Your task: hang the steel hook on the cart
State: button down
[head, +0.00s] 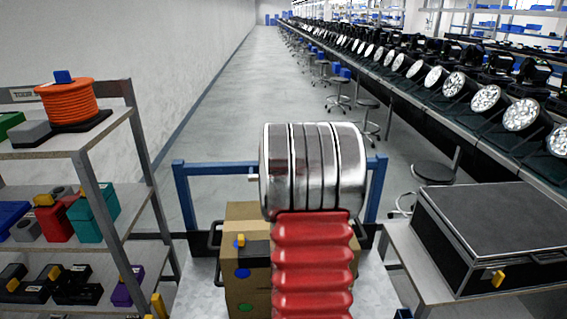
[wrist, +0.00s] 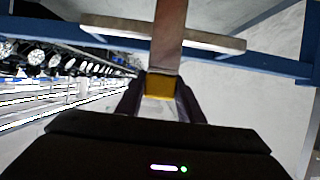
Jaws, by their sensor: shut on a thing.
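The blue tubular frame (head: 215,169), apparently part of the cart, stands ahead in the head view. Its blue rail (wrist: 275,62) crosses the wrist view. My gripper (wrist: 160,97) is shut on a yellow grip block (wrist: 160,86) of what seems to be the steel hook. A brownish shaft (wrist: 170,45) runs up from the block to a pale crossbar (wrist: 215,39) close to the blue rail. I cannot tell whether the crossbar touches the rail. In the head view my arm hides the gripper; a short pale bar end (head: 253,178) shows left of it.
A cardboard box (head: 240,214) stands behind my arm. A shelf rack (head: 85,151) with coloured items is at the left, and a black case (head: 490,230) lies on a table at the right. Stools (head: 432,173) and a bench of lamps line the right. The aisle beyond is clear.

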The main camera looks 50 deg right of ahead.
jog(key=shift+w+d, duration=0.5)
jog(key=shift+f, duration=1.95)
jog(key=c, duration=1.1)
grip_release()
jog(key=shift+s+a, duration=0.1)
jog(key=shift+s, duration=0.05)
jog(key=shift+v, duration=6.75)
